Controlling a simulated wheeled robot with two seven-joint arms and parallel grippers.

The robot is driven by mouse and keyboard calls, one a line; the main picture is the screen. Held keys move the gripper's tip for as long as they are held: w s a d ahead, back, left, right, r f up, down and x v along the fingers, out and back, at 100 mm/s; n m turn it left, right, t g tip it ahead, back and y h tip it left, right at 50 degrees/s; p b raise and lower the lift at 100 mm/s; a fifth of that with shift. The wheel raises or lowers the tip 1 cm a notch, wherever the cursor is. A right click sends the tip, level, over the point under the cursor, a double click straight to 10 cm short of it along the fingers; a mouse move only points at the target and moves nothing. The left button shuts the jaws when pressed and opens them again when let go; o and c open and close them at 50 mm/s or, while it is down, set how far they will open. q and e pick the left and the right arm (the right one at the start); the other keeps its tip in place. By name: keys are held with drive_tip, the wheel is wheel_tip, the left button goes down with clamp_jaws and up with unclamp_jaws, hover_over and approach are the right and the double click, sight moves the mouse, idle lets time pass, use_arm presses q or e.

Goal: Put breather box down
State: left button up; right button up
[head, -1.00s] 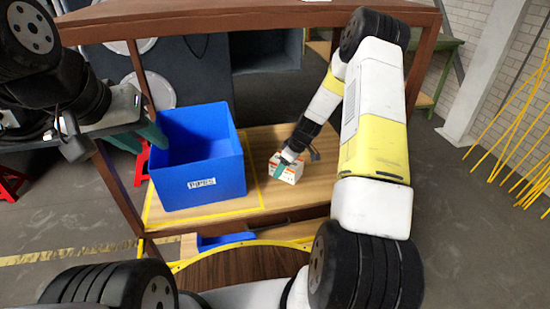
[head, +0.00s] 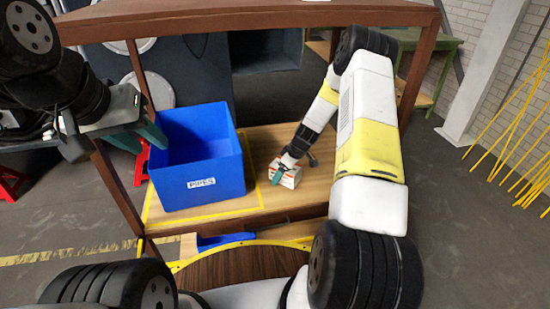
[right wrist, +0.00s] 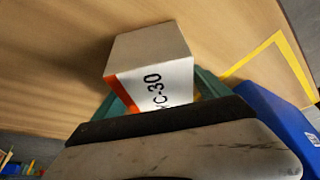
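The breather box (head: 290,177) is a small white carton with orange marks, at the bench's middle, right of the blue bin. In the right wrist view the box (right wrist: 152,72) shows a plain grey-white face and a side lettered "C-30". My right gripper (head: 280,174) has its teal fingers on both sides of the box and is shut on it. The box is at or very close to the wooden top; I cannot tell whether it touches. My left gripper (head: 150,142) is empty, left of the bin, its teal fingers apart.
The blue bin (head: 205,180), labelled "PIPES", stands on the left of the wooden bench top (head: 262,140), inside a yellow line (head: 255,180). Bare wood surrounds the box. Brown posts (head: 120,190) frame the bench. A smaller blue bin (head: 226,240) sits lower in front.

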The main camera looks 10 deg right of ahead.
drive_tip(key=shift+r, duration=0.1)
drive_tip(key=v, duration=1.2)
drive_tip(key=s+a+r+m, duration=0.1)
drive_tip(key=s+a+r, duration=0.1)
drive_tip(key=s+r, duration=0.35)
drive_tip(key=s+a+r+m+t, duration=0.1)
drive_tip(key=s+r, duration=0.1)
drive_tip(key=r, duration=0.7)
drive_tip(key=s+a+r+m, duration=0.1)
drive_tip(key=s+a+r, duration=0.15)
drive_tip(key=r, duration=0.55)
drive_tip(key=s+a+r+m+t, duration=0.1)
drive_tip(key=s+r+m, duration=0.2)
drive_tip(key=s, duration=0.7)
drive_tip(key=s+a+r+m+t+h, duration=0.1)
drive_tip(key=s+r, duration=0.4)
drive_tip(key=s, duration=0.5)
drive_tip(key=shift+s+m, duration=0.2)
drive_tip(key=shift+m, duration=0.7)
